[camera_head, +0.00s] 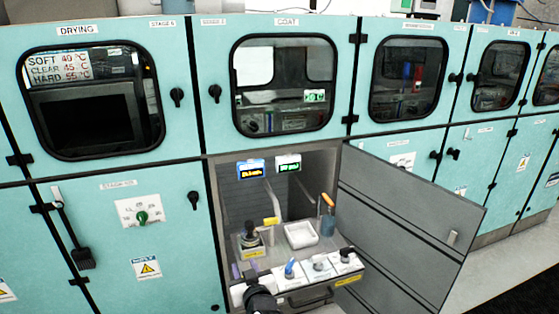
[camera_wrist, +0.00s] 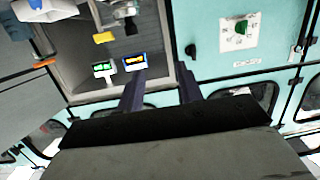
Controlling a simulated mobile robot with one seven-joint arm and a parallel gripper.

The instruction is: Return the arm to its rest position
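My gripper (camera_wrist: 160,88) shows in the wrist view with two dark fingers set apart and nothing between them, so it is open and empty. In the head view my gripper (camera_head: 243,270) is low in the middle, at the front left of the open lower compartment. The wrist view is turned upside down and shows the compartment's two small lit displays (camera_wrist: 120,65) beyond the fingertips.
The open grey door (camera_head: 405,225) stands out to the right. In the compartment are a white tray (camera_head: 301,235), a blue cup with an orange-handled tool (camera_head: 328,222), and a dark knob on a stand (camera_head: 251,236). A control panel with knobs (camera_head: 318,268) is at its front. Teal cabinets surround it.

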